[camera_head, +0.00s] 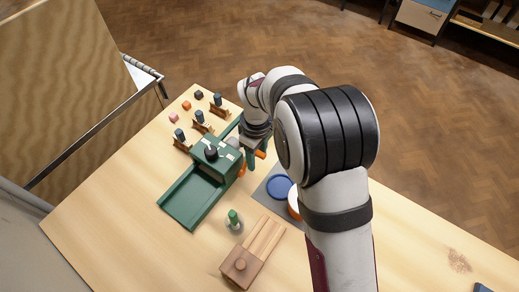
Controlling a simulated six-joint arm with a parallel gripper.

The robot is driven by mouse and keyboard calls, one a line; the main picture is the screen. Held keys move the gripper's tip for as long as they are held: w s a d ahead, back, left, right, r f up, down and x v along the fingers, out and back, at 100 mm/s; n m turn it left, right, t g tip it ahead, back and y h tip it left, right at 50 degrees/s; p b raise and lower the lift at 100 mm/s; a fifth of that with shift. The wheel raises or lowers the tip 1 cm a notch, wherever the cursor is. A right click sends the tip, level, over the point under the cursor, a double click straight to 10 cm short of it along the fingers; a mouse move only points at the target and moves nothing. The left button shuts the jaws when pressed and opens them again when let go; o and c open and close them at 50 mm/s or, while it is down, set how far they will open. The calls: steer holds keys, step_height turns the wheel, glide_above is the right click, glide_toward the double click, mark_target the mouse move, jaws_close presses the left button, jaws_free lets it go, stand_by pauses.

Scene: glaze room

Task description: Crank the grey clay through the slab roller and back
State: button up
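The slab roller (203,168) is a dark green box with a dark knob on top, standing left of the middle of the wooden table. Its flat green bed (188,203) reaches toward the lower left and looks bare. I make out no grey clay; it may be hidden in or behind the roller. Small orange parts (242,172) show at the roller's right side, possibly part of the crank. My gripper (256,152) is at that right side, pointing down beside another orange part. Its fingers are small and partly hidden, so I cannot tell whether they hold anything.
Behind the roller stand several small wooden stands (202,127) and coloured cubes (186,105). In front are a green-topped bottle (233,217) and a wooden board with a knob (262,240). A blue disc (280,187) lies right of the roller. The table's front right is mostly clear.

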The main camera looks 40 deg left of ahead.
steer(key=shift+s, duration=0.2)
steer(key=shift+s+r, duration=0.35)
steer(key=shift+s, duration=0.35)
steer(key=shift+s+r, duration=0.25)
steer(key=shift+s, duration=0.35)
steer(key=s, duration=0.3)
